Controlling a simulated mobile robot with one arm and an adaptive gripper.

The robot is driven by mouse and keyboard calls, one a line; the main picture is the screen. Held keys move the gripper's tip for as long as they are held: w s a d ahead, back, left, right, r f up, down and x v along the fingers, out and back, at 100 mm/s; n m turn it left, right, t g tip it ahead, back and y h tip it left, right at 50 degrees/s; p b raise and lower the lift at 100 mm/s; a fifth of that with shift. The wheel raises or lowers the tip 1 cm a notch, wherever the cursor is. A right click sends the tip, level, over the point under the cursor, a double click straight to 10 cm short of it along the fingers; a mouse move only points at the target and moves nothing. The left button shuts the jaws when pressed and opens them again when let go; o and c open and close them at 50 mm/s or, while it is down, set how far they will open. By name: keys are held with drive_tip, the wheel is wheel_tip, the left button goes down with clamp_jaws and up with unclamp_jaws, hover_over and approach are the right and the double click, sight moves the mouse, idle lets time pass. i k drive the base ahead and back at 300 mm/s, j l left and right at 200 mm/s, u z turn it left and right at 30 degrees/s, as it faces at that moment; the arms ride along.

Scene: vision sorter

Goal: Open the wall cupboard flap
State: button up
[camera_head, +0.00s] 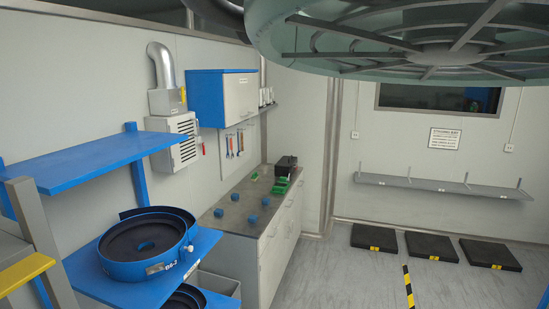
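The wall cupboard (206,98) is a blue box with a pale grey front flap (241,97). It hangs on the left wall above the workbench, and its flap looks shut. A small dark mark shows near the flap's top edge, too small to make out. My gripper is not in this view, so its place relative to the cupboard and its state do not show.
A blue rack with a bowl feeder (147,244) stands at the near left. Black mats (431,246) lie at the far wall.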

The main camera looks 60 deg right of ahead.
sight(240, 90)
drive_tip(key=i+l+u, duration=0.15)
drive_tip(key=l, duration=0.8)
drive_tip(key=i+l+u, duration=0.15)
drive_tip(key=l, duration=0.75)
drive_tip(key=l+u, duration=0.15)
drive_tip(key=l, duration=0.8)
drive_tip(key=l+u, duration=0.15)
drive_tip(key=l, duration=0.8)
drive_tip(key=k+l+u, duration=0.15)
drive_tip(key=l, duration=0.8)
drive_tip(key=l+u, duration=0.1)
drive_tip(key=l, duration=1.7)
drive_tip(key=l+u, duration=0.15)
drive_tip(key=l, duration=0.75)
